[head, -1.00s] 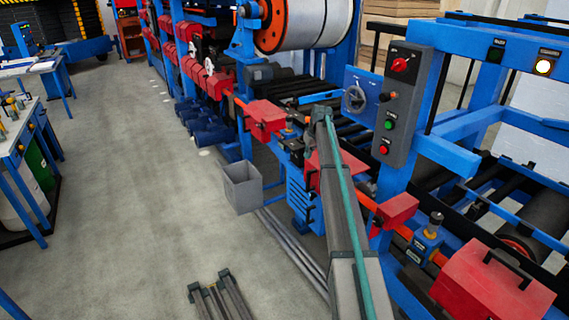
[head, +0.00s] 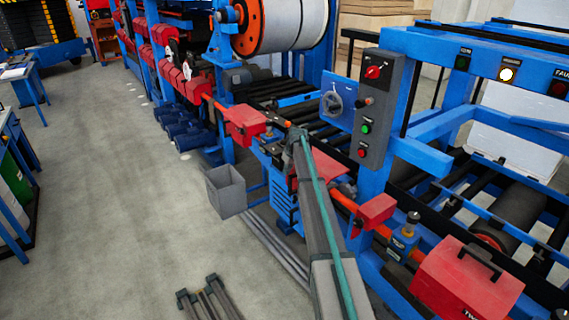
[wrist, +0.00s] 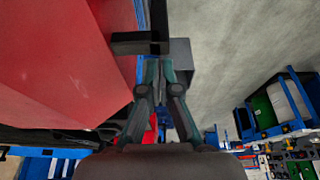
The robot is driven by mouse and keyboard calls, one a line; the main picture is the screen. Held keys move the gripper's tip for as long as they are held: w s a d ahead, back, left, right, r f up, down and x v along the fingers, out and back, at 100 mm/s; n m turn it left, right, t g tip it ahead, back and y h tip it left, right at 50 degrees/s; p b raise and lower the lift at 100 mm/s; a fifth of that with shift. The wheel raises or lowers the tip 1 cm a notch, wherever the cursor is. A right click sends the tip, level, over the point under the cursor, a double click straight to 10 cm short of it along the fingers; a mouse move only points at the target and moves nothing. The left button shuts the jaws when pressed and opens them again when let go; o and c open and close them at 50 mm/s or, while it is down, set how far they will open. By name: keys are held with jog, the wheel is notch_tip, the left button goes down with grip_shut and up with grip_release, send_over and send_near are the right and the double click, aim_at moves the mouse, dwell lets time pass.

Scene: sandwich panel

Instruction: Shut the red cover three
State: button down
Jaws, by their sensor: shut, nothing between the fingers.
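A red cover (head: 325,170) sits on the machine's near side, partly hidden behind my arm; no number on it is readable. In the wrist view a large red surface (wrist: 75,70) fills the left, with a dark handle-like bar (wrist: 140,43) at its edge. My gripper (wrist: 163,65) is shut and empty, its fingertips close to this bar; whether they touch I cannot tell. In the head view the end of my arm is beside the cover, and the fingers are not clear.
Another red cover (head: 245,122) is farther along the machine. A larger red cover with a black handle (head: 467,285) is at the lower right, its label only partly visible. A grey bin (head: 226,190) stands on the floor beside the machine.

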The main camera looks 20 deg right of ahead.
jog(key=shift+s+d, duration=0.15)
jog(key=shift+s, duration=0.35)
jog(key=shift+f, duration=0.1)
jog(key=s+d+b, duration=0.1)
jog(key=s+d, duration=0.1)
jog(key=s, duration=0.7)
jog(key=s+d+b, duration=0.2)
jog(key=s, duration=0.7)
jog(key=shift+s+d+b, duration=0.3)
jog(key=shift+s+d, duration=0.1)
jog(key=shift+f, duration=0.15)
